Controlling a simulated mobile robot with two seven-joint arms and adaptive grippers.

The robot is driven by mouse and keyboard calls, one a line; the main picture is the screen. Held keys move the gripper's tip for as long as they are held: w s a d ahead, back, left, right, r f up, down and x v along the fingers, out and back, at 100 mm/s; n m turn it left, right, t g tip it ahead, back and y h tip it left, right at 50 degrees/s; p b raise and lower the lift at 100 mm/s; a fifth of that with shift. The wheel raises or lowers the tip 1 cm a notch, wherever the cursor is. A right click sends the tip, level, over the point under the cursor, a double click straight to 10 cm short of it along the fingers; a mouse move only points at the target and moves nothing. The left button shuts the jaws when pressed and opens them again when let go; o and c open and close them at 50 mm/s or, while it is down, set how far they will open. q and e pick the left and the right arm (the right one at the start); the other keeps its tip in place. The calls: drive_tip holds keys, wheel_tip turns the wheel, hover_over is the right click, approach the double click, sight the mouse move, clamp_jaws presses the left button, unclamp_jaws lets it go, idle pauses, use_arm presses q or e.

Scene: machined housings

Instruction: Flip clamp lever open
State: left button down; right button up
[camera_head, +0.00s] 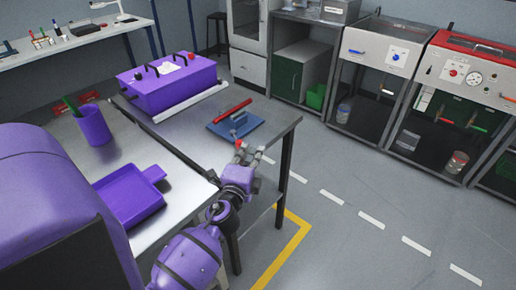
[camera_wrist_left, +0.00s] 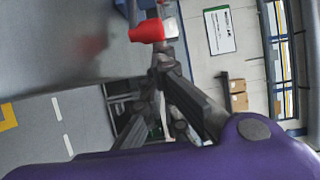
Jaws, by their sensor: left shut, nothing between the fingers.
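The clamp stands on a blue base plate (camera_head: 231,126) near the right corner of the metal table. A long red lever bar (camera_head: 232,110) lies low across its far side, and a grey metal part (camera_head: 238,117) stands on the plate. My left gripper (camera_head: 249,154) is at the table's near right edge, on the near side of the clamp. It is shut and empty. A small red tip (camera_head: 239,143) shows close to its fingers; in the left wrist view a red piece (camera_wrist_left: 147,30) is just beyond the dark fingers (camera_wrist_left: 158,78). I cannot tell whether they touch. My right gripper is not in view.
A purple box (camera_head: 168,88) with black handles stands behind the clamp. A purple cup (camera_head: 93,125) and a purple tray (camera_head: 129,197) are on the table's left part. The floor (camera_head: 340,190) right of the table is clear. Cabinets stand along the back.

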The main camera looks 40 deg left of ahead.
use_arm(q)
drive_tip(key=shift+s+a, duration=0.3)
drive_tip(key=shift+s, duration=0.3)
idle(0.3)
